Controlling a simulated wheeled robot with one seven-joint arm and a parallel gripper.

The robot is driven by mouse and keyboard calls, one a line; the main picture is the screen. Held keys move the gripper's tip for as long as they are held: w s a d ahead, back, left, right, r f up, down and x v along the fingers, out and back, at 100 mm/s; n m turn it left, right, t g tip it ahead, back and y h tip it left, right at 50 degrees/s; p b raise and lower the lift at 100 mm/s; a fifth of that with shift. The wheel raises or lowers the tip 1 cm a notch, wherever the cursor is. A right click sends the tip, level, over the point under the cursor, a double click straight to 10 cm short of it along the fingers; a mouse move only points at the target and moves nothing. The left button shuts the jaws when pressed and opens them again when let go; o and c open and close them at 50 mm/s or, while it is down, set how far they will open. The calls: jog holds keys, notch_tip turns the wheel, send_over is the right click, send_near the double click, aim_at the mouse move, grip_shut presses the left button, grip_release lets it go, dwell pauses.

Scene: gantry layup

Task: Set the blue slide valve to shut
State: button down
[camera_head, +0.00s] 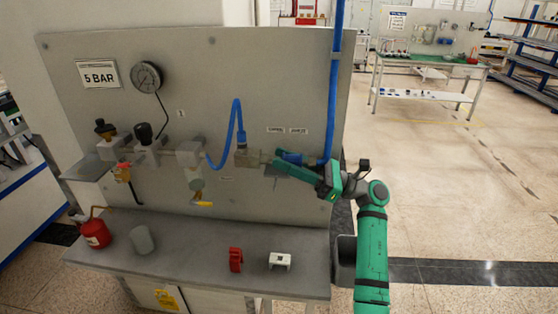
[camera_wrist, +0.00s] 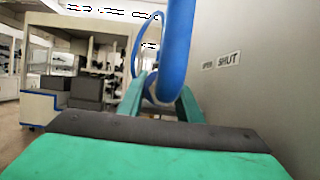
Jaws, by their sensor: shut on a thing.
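The blue slide valve (camera_head: 292,157) sits on the pipe fitting on the grey panel, below the two small labels and beside the blue hose. My gripper (camera_head: 282,164) reaches it from the right, its green fingers over the valve. In the wrist view the fingers (camera_wrist: 160,98) stand on either side of a blue part, shut on it. The SHUT label (camera_wrist: 228,60) and the fainter OPEN label (camera_wrist: 207,66) show on the panel to the right. The fingers and the hose hide much of the valve, so I cannot tell its slide position.
A blue hose (camera_head: 335,80) runs down the panel close to my gripper. A pressure gauge (camera_head: 146,77) and brass fittings are at the left. The bench below holds a red can (camera_head: 96,232), a grey cup (camera_head: 143,240), a red piece (camera_head: 236,260) and a white block (camera_head: 280,261).

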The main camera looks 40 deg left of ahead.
jog(key=shift+w+d, duration=0.4)
jog(key=shift+d, duration=0.3)
jog(key=c, duration=1.4)
grip_release()
jog(key=shift+w, duration=0.2)
jog(key=shift+c, duration=0.2)
jog(key=shift+s, duration=0.1)
